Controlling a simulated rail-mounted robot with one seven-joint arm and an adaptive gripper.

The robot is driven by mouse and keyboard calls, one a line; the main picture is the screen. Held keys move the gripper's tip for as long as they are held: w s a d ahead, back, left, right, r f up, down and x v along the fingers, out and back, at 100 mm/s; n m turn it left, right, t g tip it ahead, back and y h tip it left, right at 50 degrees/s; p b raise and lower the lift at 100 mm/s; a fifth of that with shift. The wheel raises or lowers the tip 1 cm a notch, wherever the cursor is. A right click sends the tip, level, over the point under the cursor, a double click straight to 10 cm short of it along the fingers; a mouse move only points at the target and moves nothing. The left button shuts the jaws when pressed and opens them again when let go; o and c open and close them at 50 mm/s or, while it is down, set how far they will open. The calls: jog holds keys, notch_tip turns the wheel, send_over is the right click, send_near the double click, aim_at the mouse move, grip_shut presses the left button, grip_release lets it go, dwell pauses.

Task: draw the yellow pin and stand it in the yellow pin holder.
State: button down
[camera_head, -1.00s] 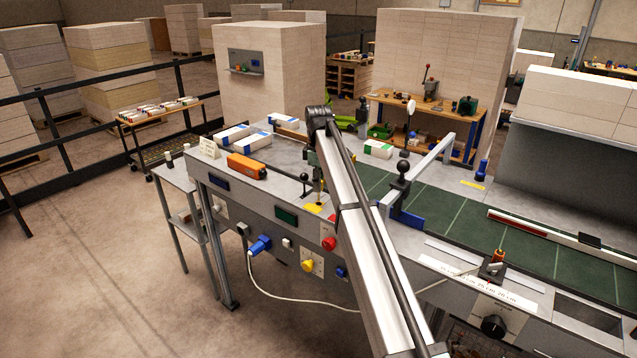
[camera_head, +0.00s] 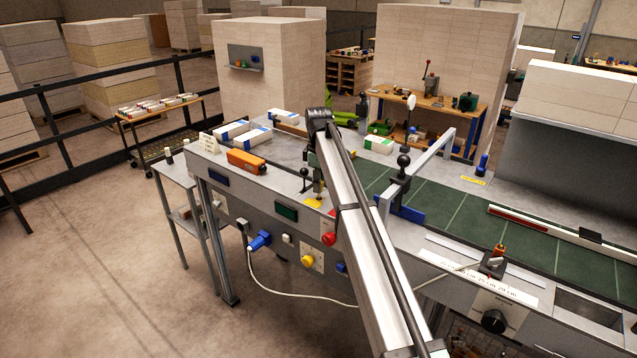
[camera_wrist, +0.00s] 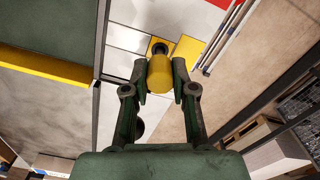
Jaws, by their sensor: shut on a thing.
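My gripper (camera_wrist: 160,85) is shut on the yellow pin (camera_wrist: 160,73), whose rounded yellow body sits between the two dark fingertips in the wrist view. A dark round shape (camera_wrist: 160,46) shows just beyond the pin, beside a flat yellow patch (camera_wrist: 188,50). I cannot tell which yellow part is the pin holder, nor whether the pin's lower end is clear of the surface.
An orange box (camera_head: 246,161) and several wrapped reams (camera_head: 255,137) lie on the machine top (camera_head: 285,178) to the left. A grey frame (camera_head: 420,178) and the green belt (camera_head: 455,205) are to the right. A yellow knob (camera_head: 307,261) is on the front panel.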

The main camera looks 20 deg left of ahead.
jog(key=shift+f+b, duration=0.45)
jog(key=shift+f, duration=1.2)
jog(key=c, duration=0.9)
grip_release()
jog(key=shift+o, duration=0.2)
jog(key=shift+r, duration=0.1)
notch_tip(320, 180, up, 12)
